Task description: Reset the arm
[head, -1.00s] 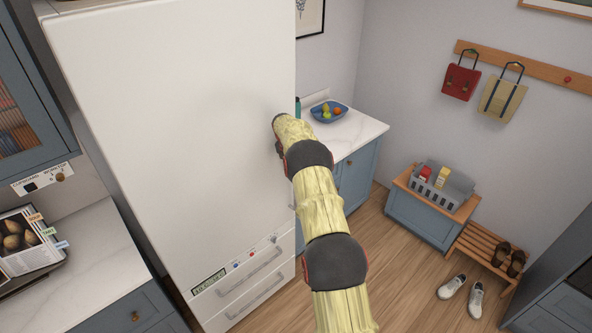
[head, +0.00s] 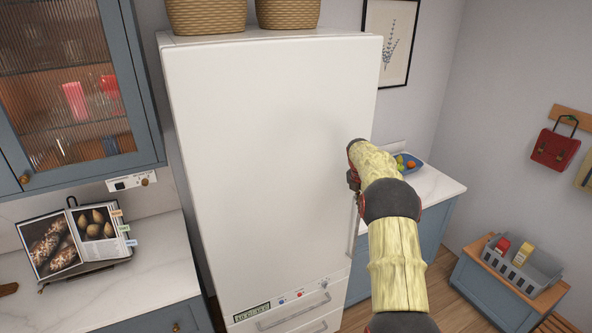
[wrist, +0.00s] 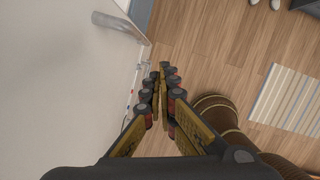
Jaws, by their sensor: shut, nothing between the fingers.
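My arm reaches up from the bottom right of the head view, in front of the right side of the white fridge (head: 270,150). My gripper (head: 353,181) is at its far end, near the fridge's right edge and mostly hidden by my wrist. In the wrist view my gripper (wrist: 162,72) has its fingertips together with nothing between them. The fridge front (wrist: 60,90) fills the left of that view, with a handle (wrist: 120,22) at the top. The gripper appears apart from both.
Left of the fridge, a counter (head: 150,275) holds an open cookbook (head: 75,240) below a glass-door cabinet (head: 70,95). On the right are a counter with a fruit bowl (head: 412,170) and a bench with a grey basket (head: 525,268). Wooden floor (wrist: 215,45) lies below the gripper.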

